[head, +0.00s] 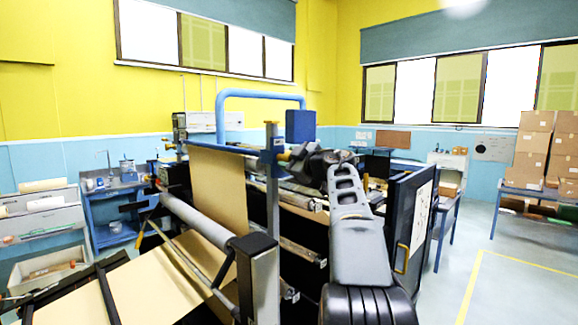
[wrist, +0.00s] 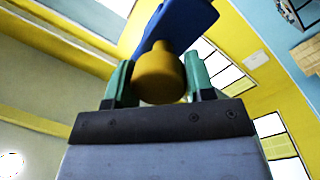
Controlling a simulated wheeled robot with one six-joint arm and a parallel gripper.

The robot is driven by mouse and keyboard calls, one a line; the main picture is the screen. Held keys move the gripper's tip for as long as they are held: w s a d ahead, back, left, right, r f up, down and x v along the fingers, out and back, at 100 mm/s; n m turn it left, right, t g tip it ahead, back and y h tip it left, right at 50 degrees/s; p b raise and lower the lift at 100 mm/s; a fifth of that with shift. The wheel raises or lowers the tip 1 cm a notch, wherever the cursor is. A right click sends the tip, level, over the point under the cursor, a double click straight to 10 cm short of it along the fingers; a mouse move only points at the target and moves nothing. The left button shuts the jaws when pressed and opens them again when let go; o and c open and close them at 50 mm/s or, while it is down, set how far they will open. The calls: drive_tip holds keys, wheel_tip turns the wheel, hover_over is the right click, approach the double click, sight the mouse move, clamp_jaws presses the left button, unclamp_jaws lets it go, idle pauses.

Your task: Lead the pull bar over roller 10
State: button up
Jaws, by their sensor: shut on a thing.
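A long blue bar (head: 225,149) runs across the top of the machine, with the brown kraft web (head: 218,185) hanging from it; it looks like the pull bar. An ochre knob (head: 284,156) shows at its right end. In the wrist view the ochre knob (wrist: 159,74) sits between the green fingers of my gripper (wrist: 153,84), which is shut on it. A blue part (wrist: 172,28) lies behind the knob. In the head view my gripper (head: 288,157) is largely hidden by its own wrist. No number shows, so I cannot tell which roller is roller 10.
A grey upright post (head: 272,200) stands just left of my arm. A blue box (head: 300,125) and a blue tube frame (head: 262,93) rise above the bar. A large grey roller (head: 200,220) lies lower left. A dark door panel (head: 408,225) stands right of my arm; open floor lies beyond.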

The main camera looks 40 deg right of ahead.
drive_tip(key=shift+d, duration=0.1)
drive_tip(key=shift+w+d+r, duration=0.15)
drive_tip(key=shift+d+r, duration=0.1)
drive_tip(key=shift+d, duration=0.6)
drive_tip(key=shift+w+d+r, duration=0.15)
drive_tip(key=shift+d+r, duration=0.15)
drive_tip(key=shift+d, duration=0.55)
drive_tip(key=shift+w+d+r, duration=0.15)
drive_tip(key=shift+d+r, duration=0.1)
drive_tip(key=shift+d, duration=0.6)
drive_tip(key=d+f, duration=0.2)
drive_tip(key=d, duration=0.1)
drive_tip(key=d+f, duration=0.1)
drive_tip(key=shift+w+d+f, duration=0.1)
drive_tip(key=shift+w+d, duration=0.05)
drive_tip(key=shift+w, duration=0.25)
